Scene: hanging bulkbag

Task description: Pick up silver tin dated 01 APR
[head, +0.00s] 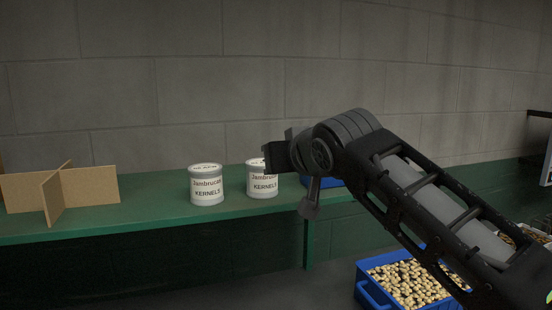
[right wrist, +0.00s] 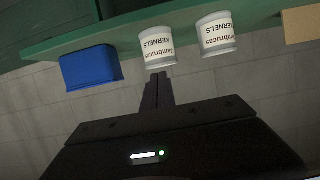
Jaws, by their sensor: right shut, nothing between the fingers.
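Two silver tins with white "Jambrucas KERNELS" labels stand upright on a green shelf, the left tin (head: 206,190) and the right tin (head: 262,187). Date print on their lids is too small to read with certainty. In the right wrist view, which is upside down, the right tin (right wrist: 157,48) and the left tin (right wrist: 215,35) show with no date visible. My right gripper (head: 270,157) is by the right tin's top and hides part of its lid. Its fingers (right wrist: 157,80) are shut and empty, pointing towards that tin. My left gripper is out of view.
The green shelf (head: 140,205) runs along a grey block wall. A cardboard divider (head: 90,188) stands at the left. A blue bin (right wrist: 90,68) sits beside the right tin, partly hidden by my arm in the head view. A blue crate (head: 372,291) of kernels is below right.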

